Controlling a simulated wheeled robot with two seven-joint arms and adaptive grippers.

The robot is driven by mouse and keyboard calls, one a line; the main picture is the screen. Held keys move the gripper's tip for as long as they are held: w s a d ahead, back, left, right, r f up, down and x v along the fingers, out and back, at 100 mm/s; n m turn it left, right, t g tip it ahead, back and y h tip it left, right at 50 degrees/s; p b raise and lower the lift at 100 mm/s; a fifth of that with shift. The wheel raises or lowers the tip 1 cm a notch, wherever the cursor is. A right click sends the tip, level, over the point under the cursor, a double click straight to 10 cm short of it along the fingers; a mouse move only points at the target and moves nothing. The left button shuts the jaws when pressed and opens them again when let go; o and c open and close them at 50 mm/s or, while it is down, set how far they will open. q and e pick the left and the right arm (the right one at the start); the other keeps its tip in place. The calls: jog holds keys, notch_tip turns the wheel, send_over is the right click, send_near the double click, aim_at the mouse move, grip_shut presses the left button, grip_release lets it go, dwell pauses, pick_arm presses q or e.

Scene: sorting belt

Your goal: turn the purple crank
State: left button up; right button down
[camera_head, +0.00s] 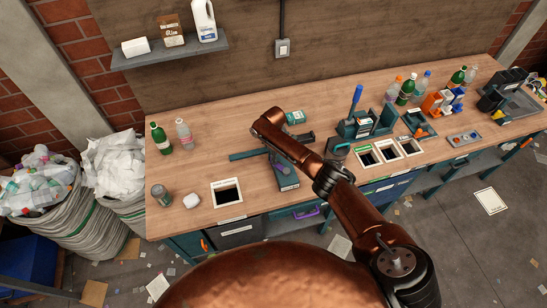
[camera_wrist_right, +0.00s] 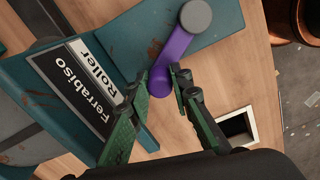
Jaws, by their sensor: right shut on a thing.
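The purple crank (camera_wrist_right: 177,46) shows in the right wrist view as a purple arm with a round grey end. It is on a teal roller machine (camera_wrist_right: 225,22) with a black and white "Ferrabiso Roller" label (camera_wrist_right: 80,85). My right gripper (camera_wrist_right: 165,78) has its green fingers closed on the lower end of the purple arm, one finger on each side. In the head view the teal machine (camera_head: 286,180) stands near the front of the bench, and my copper right arm passes over it and hides much of it and of the gripper. My left gripper is not in view.
A white-framed hole (camera_head: 227,192) lies in the bench left of the machine. White-framed openings (camera_head: 390,152) and a teal stand (camera_head: 362,124) are to the right. Bottles (camera_head: 160,138) stand at the left. The bench (camera_head: 225,150) is clear between these bottles and the machine.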

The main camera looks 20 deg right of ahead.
jog(key=c, duration=1.7)
grip_release()
jog(key=shift+c, duration=0.2)
notch_tip(320, 180, up, 12)
